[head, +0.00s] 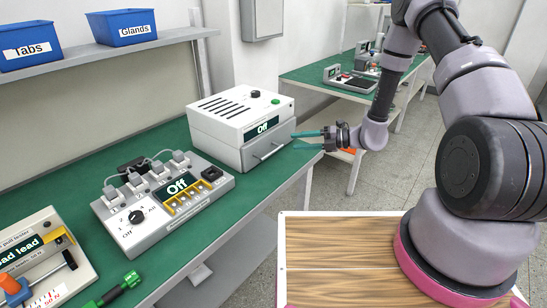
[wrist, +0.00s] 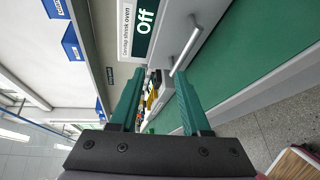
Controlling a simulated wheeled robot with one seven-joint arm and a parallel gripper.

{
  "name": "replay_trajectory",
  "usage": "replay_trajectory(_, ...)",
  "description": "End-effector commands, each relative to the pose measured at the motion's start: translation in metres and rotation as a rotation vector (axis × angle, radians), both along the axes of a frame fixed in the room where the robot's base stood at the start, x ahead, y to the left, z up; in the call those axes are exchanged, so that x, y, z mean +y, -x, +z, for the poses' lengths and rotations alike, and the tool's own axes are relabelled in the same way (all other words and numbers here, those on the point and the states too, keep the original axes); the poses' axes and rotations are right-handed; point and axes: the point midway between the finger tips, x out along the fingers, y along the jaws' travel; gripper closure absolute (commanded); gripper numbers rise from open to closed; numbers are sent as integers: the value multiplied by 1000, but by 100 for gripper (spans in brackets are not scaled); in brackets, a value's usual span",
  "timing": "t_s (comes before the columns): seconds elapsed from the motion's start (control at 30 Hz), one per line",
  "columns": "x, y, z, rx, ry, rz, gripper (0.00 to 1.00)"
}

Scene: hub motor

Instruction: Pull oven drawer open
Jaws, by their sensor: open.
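The oven (head: 240,118) is a white box with a slotted top and an "Off" display, standing on the green bench. Its drawer (head: 268,150) is in the front face and looks shut, with a silver bar handle (head: 270,151). My gripper (head: 296,141) is open and empty, to the right of the handle and apart from it in the head view. In the wrist view the handle (wrist: 186,52) lies ahead of and above the open green fingers (wrist: 158,90), not between them. The oven's label and display (wrist: 144,25) show at the top there.
A grey device with several plugs and an "Off" display (head: 165,200) stands left of the oven on the green bench (head: 112,168). A lead tester (head: 40,262) and a green-handled tool (head: 112,290) lie nearer. Blue bins (head: 121,27) sit on a shelf. Floor is open right of the bench.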

Motion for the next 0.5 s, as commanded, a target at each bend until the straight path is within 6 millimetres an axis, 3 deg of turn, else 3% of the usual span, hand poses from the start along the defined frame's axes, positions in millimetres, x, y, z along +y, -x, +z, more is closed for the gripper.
replay_trajectory(0.1, -1, 0, -31, 109, -39, -74, 53)
replay_trajectory(0.2, -1, -1, -43, 153, -55, -106, 53)
replay_trajectory(0.37, 10, -4, -47, 165, -59, -114, 53)
replay_trajectory(0.5, 33, -9, -52, 163, -59, -111, 53)
